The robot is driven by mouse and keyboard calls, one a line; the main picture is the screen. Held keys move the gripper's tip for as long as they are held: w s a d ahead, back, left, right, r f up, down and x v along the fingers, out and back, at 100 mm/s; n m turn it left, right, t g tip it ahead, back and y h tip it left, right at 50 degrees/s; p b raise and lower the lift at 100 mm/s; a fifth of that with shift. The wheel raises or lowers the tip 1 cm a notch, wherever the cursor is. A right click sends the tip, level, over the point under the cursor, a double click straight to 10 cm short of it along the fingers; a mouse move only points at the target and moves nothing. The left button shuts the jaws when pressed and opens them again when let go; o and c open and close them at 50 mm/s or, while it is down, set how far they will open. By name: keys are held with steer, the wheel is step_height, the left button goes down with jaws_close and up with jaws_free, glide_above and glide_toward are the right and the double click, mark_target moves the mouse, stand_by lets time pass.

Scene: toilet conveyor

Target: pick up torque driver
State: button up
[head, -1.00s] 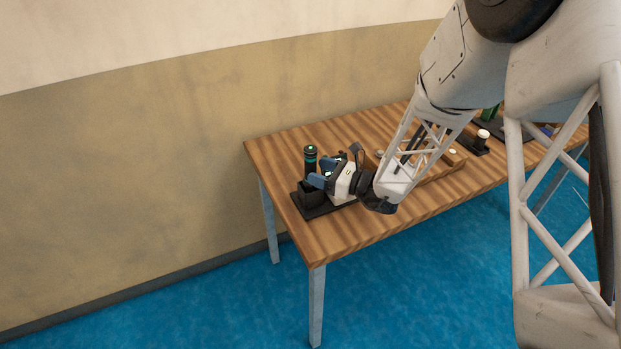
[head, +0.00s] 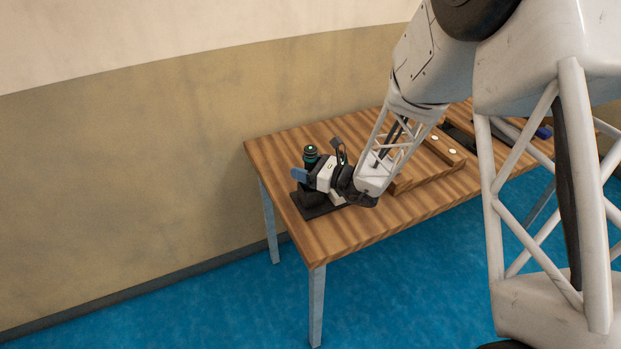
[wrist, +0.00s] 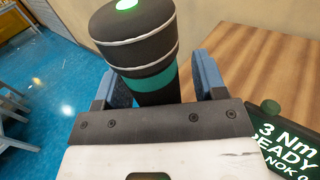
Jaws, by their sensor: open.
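The torque driver (head: 311,154) is black with a teal band and a green-lit top. It stands upright at the left end of the wooden table. In the wrist view the torque driver (wrist: 137,40) rises between the two blue finger pads of my gripper (wrist: 160,84). The gripper is open, with a finger on either side of the driver; a gap shows at the right pad, and whether the left pad touches is unclear. In the head view my gripper (head: 303,174) covers the driver's lower part.
A black base (head: 317,209) sits under the driver. A small screen (wrist: 285,145) reading "3 Nm" is at the right in the wrist view. A wooden tray (head: 455,158) lies further right on the table (head: 330,241). The table's front-left corner is clear.

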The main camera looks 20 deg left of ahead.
mark_target(310, 151)
steer(key=shift+c, duration=0.5)
steer(key=c, duration=1)
steer(key=shift+o, duration=0.2)
steer(key=shift+r, duration=0.1)
step_height(310, 151, up, 10)
